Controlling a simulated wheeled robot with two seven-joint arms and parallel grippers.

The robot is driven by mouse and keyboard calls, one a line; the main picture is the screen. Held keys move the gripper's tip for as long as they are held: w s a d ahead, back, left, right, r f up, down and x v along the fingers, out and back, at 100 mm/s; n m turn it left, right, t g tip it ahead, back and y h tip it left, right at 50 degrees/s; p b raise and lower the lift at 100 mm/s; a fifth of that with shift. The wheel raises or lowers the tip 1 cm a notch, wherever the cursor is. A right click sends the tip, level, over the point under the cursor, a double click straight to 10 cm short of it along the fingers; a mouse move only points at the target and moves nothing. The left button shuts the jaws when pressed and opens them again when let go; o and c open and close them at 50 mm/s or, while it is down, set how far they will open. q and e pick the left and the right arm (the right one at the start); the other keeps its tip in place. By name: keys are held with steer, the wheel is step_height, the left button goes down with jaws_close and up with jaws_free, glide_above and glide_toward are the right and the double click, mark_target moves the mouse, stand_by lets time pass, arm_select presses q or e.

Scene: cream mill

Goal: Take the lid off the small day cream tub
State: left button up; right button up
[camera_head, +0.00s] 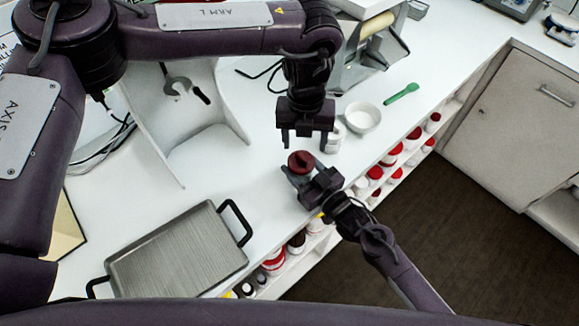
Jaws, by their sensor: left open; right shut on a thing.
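A small round thing with a dark red top (300,161) is in my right gripper (298,173), at the front part of the white counter. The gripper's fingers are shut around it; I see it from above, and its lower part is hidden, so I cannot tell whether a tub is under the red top. My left gripper (304,143) is open and empty, pointing down just behind the red top, apart from it in the picture. A small white tub (337,141) stands right of the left gripper, partly hidden by it.
A white bowl (362,117) and a green spoon (403,93) lie back right. A grey metal tray (180,251) with black handles is front left. A curved white panel (200,125) stands behind. Several red-lidded jars (375,172) fill the shelf under the counter's front edge.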

arm_select(q)
steer(key=s+d+f+m+g+h, duration=0.1)
steer(key=s+d+m+g+h, duration=0.1)
steer(key=s+d+m+h, duration=0.45)
steer(key=s+d+f+m+g+h, duration=0.1)
steer(key=s+d+f+m+g, duration=0.15)
steer(key=s, duration=0.65)
steer(key=t+h, duration=0.3)
steer(key=t, duration=1)
glide_toward(300, 159)
steer(key=shift+t+y, duration=0.25)
steer(key=x, duration=1.2)
steer(key=shift+d+r, duration=0.25)
steer(key=shift+s+f, duration=0.15)
steer(key=c, duration=1.2)
arm_select(e)
steer(key=shift+r, duration=0.1)
